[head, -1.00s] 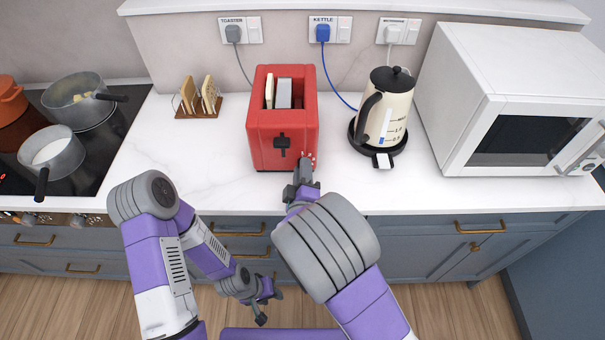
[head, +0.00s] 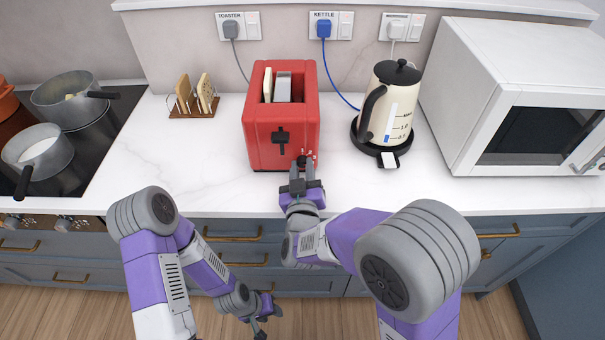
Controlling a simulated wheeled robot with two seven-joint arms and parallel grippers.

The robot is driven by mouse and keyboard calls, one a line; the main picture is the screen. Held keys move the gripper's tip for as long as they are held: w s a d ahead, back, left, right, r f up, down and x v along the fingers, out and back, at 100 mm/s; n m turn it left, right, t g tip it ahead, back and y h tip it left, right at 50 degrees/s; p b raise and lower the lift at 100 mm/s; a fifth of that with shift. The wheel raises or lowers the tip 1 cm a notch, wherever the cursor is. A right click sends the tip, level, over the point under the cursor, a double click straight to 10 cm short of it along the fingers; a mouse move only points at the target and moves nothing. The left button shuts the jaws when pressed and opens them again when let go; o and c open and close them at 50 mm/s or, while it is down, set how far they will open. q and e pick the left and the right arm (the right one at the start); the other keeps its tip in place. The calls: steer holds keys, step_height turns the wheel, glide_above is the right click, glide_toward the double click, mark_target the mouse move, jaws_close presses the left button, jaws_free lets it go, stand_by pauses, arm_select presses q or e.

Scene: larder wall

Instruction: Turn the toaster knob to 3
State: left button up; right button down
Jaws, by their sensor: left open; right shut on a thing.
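The red toaster (head: 281,135) stands on the white counter. A slice of bread (head: 267,85) and a grey piece (head: 283,88) show in its top slots. Its black lever (head: 281,140) is on the front face. My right gripper (head: 301,170) is at the lower right of that face, shut on the toaster knob, which the fingers mostly hide. Small marks around the knob (head: 309,154) show, but I cannot read the setting. My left gripper (head: 262,321) is open and empty, low in front of the drawers, well away from the toaster.
A toast rack (head: 194,104) stands left of the toaster. A cream kettle (head: 388,108) on its base is to the right, then a white microwave (head: 508,95). Pots (head: 40,158) sit on the hob at left. The counter (head: 205,170) left of the toaster is clear.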

steer(key=shift+m+b, duration=0.3)
steer(key=shift+m, duration=0.2)
steer(key=c, duration=0.9)
jaws_free()
steer(key=shift+s, duration=0.1)
steer(key=s+p, duration=0.1)
steer(key=s, duration=0.5)
steer(key=shift+s, duration=0.7)
